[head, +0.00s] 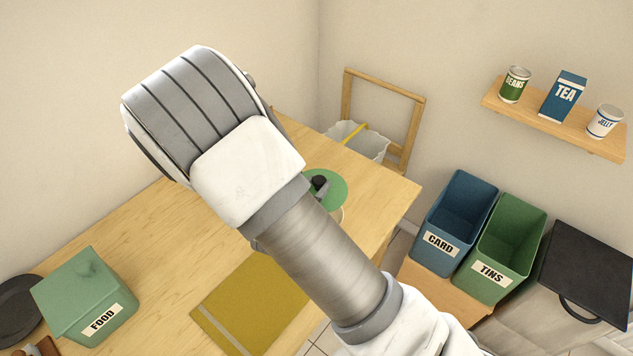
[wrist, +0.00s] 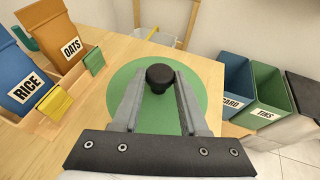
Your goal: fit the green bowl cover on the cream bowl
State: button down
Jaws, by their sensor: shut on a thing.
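The green bowl cover (wrist: 126,82) is a flat round disc with a black knob (wrist: 160,76) at its middle. My gripper (wrist: 160,84) is shut on the knob, one finger on each side. In the head view the cover (head: 336,190) shows beyond my arm, near the table's far right edge, with part of it hidden. A small cream edge, likely the cream bowl (head: 341,213), shows just under the cover's right side. The rest of the bowl is hidden by the cover and my arm. I cannot tell whether the cover touches the rim or is level on it.
A green FOOD box (head: 85,297) and a mustard mat (head: 250,303) are on the table (head: 160,232). RICE (wrist: 25,88) and OATS (wrist: 62,42) packets stand left in the wrist view. Blue CARD (head: 452,225) and green TINS (head: 500,250) bins are beyond the table's right edge.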

jog(key=shift+f+b, duration=0.1)
jog(key=shift+b, duration=0.2)
notch_tip(320, 180, down, 8)
jog(key=b, duration=0.7)
jog(key=shift+f+b, duration=0.75)
jog(key=shift+b, duration=0.15)
dwell(1.3)
jog(key=shift+c, duration=1.8)
grip_release()
jog(key=shift+o, duration=0.2)
jog(key=shift+o, duration=1.4)
